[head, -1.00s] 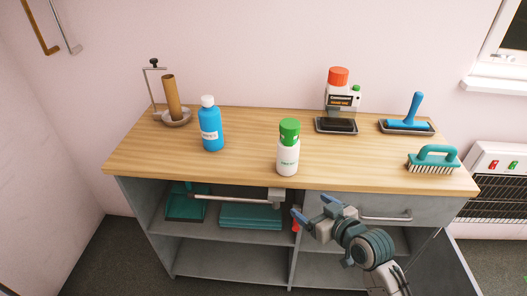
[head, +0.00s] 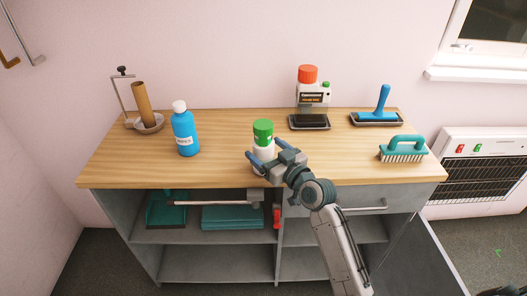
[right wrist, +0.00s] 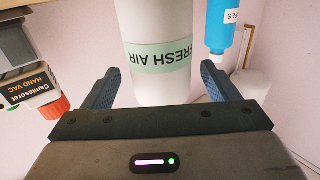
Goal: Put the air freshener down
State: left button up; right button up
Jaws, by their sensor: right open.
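The air freshener is a white bottle with a green cap (head: 263,132). It stands upright on the wooden worktop (head: 225,172), near the front edge. My right gripper (head: 268,151) is open at the bottle, with its fingers spread to either side of the body. In the right wrist view the bottle (right wrist: 160,57) appears upside down with its FRESH AIR label, between the open fingers (right wrist: 156,75), with a gap on both sides. The gripper hides the lower part of the bottle in the head view. My left gripper is not in view.
A blue bottle (head: 185,135) stands to the left, near a cardboard tube on a holder (head: 142,105). Below are shelves with teal items (head: 232,216) and a drawer (head: 350,203).

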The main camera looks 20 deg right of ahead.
jog(key=x, duration=0.3)
jog(key=shift+w+a, duration=0.15)
jog(key=shift+w, duration=0.1)
jog(key=shift+s, duration=0.1)
jog(key=shift+c, duration=0.2)
jog(key=c, duration=1.1)
jog(key=shift+c, duration=0.2)
jog(key=shift+r, duration=0.1)
